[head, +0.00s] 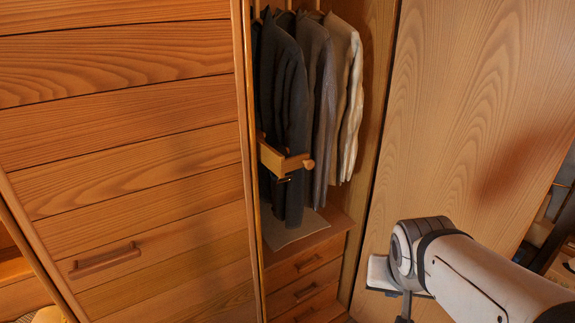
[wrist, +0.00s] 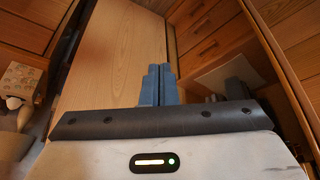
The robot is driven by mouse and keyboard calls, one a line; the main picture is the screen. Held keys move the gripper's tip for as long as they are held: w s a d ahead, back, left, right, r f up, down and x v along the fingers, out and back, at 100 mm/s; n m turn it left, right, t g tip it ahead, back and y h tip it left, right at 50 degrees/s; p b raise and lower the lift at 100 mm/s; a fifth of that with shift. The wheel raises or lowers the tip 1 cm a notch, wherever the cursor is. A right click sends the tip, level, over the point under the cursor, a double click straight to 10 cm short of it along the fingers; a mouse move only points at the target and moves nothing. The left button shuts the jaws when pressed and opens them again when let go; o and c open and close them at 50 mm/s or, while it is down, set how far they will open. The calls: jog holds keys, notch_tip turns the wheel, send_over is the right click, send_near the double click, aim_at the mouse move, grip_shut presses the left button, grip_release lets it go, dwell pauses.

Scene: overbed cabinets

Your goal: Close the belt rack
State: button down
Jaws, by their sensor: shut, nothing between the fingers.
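The belt rack (head: 285,160) is a small wooden rail with a round knob at its right end. It juts out from the left side of the open wardrobe compartment, in front of the hanging jackets. I cannot make it out in the wrist view. My gripper (wrist: 157,70) has its two blue-grey fingers together and empty in the wrist view. In the head view my arm reaches in from the lower right, and its wrist end is below and right of the rack, apart from it. The fingers are not clear there.
Dark, grey and cream jackets (head: 325,90) hang behind the rack. Drawers (head: 303,290) lie below, with a grey cloth (head: 295,232) on the shelf above them. A large wooden door panel (head: 460,110) stands on the right. Closed wooden fronts (head: 120,110) fill the left.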

jog(key=w+r+m+t+p, duration=0.2)
jog(key=w+r+m+t, duration=0.45)
jog(key=w+r, duration=0.35)
jog(key=m+y+p, duration=0.2)
jog(key=y, duration=0.7)
send_near(280, 177)
jog(key=f+x, duration=0.1)
jog(key=x, duration=0.5)
jog(key=shift+r+t, duration=0.3)
jog(key=shift+t, duration=0.15)
